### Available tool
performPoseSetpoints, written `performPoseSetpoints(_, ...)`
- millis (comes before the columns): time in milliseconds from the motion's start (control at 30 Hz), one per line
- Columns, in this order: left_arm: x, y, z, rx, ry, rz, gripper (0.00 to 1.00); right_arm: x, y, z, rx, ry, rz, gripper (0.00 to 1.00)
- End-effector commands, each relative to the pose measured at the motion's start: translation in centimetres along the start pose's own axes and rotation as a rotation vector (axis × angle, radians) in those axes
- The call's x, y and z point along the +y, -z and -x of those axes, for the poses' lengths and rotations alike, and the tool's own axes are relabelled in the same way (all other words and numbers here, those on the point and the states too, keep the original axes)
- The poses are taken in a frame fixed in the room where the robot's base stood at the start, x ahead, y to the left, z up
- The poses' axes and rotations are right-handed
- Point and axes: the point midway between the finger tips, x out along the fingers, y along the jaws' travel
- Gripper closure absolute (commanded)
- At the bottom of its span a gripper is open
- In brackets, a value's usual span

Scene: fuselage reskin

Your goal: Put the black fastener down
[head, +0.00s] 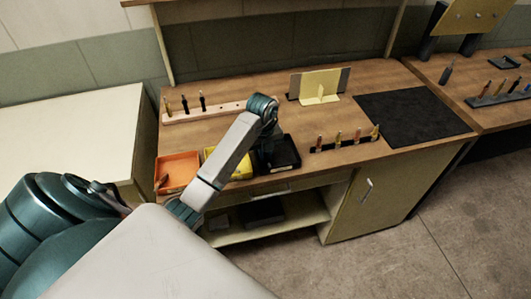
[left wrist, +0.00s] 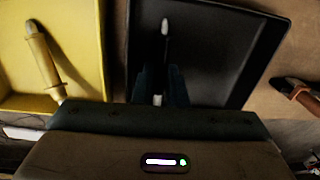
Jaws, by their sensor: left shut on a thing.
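My left gripper (head: 264,160) reaches down at the black tray (head: 290,151) near the front edge of the workbench. In the left wrist view, the dark fingers of my left gripper (left wrist: 159,85) are shut on the black fastener (left wrist: 165,42), a slim dark piece with a pale grey tip. The fastener shows over the inside of the black tray (left wrist: 262,50). I cannot tell whether it touches the tray floor. In the head view the arm hides the fastener. My right gripper is not in view.
A yellow tray (head: 241,172) and an orange tray (head: 178,171) stand left of the black tray. A yellow fastener (left wrist: 43,58) lies in the yellow tray. A dark rack (head: 345,142) with several fasteners is to the right. A pale wooden rack (head: 225,108) stands behind.

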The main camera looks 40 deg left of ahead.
Motion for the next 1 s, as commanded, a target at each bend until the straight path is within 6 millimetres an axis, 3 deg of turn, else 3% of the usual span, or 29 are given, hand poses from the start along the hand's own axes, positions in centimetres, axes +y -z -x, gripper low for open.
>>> performPoseSetpoints(33, 0.0, 0.0, -0.1, 0.0, 0.0, 0.0, 0.82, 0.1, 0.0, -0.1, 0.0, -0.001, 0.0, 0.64)
performPoseSetpoints(100, 0.0, 0.0, -0.1, 0.0, 0.0, 0.0, 0.68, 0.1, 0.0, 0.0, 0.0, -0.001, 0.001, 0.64)
performPoseSetpoints(133, 0.0, 0.0, -0.1, 0.0, 0.0, 0.0, 0.66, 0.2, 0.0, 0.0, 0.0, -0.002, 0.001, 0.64)
performPoseSetpoints(567, 0.0, -0.1, 0.6, -0.002, 0.001, 0.0, 0.66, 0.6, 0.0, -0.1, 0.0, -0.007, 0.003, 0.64)
performPoseSetpoints(733, 0.0, -0.1, 2.6, -0.004, 0.002, -0.001, 0.66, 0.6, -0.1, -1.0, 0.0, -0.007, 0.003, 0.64)
performPoseSetpoints(800, 0.0, -0.1, 4.7, -0.002, 0.0, 0.0, 0.66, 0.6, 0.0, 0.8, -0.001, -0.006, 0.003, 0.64)
performPoseSetpoints(1000, -0.1, 0.0, 8.0, 0.0, 0.0, 0.0, 0.66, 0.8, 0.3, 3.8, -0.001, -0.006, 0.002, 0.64)
